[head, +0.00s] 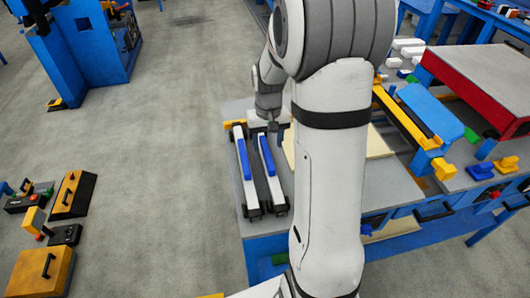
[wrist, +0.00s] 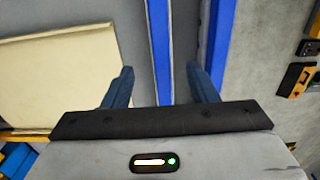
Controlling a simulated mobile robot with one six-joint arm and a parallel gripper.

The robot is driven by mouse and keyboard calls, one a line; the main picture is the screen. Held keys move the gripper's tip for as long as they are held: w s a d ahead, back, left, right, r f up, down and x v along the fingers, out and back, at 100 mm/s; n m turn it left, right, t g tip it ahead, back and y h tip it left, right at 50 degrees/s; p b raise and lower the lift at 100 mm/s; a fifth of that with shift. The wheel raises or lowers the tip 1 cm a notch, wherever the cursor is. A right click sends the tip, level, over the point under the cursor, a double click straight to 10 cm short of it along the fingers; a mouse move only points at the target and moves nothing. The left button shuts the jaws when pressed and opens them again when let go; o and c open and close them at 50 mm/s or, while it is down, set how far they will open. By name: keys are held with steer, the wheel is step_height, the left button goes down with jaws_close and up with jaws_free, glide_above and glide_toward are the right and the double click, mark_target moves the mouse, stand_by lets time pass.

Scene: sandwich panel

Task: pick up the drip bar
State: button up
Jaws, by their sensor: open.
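Two long white-and-grey bars, each with a blue strip on top, lie side by side on the grey table (head: 375,195); I cannot tell which is the drip bar. The left bar's blue strip (head: 244,158) and the right bar's blue strip (head: 267,155) show in the head view. My gripper (head: 275,128) is near the far end of the right bar. In the wrist view my open, empty gripper (wrist: 160,88) has one blue strip (wrist: 160,45) between its fingers. The other blue strip (wrist: 221,45) lies to the right of the fingers. I cannot tell the height or any contact.
A beige panel (wrist: 60,75) lies beside the bars. A yellow-and-blue fixture (head: 405,118) and a red box with a grey top (head: 475,85) stand at the right. Black and yellow cases (head: 73,193) are on the floor at the left, with bare floor between.

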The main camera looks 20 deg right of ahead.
mark_target(267, 151)
step_height(267, 151, down, 7)
steer(key=shift+a+p, duration=0.1)
steer(key=shift+p, duration=0.4)
steer(key=shift+c, duration=0.4)
jaws_close()
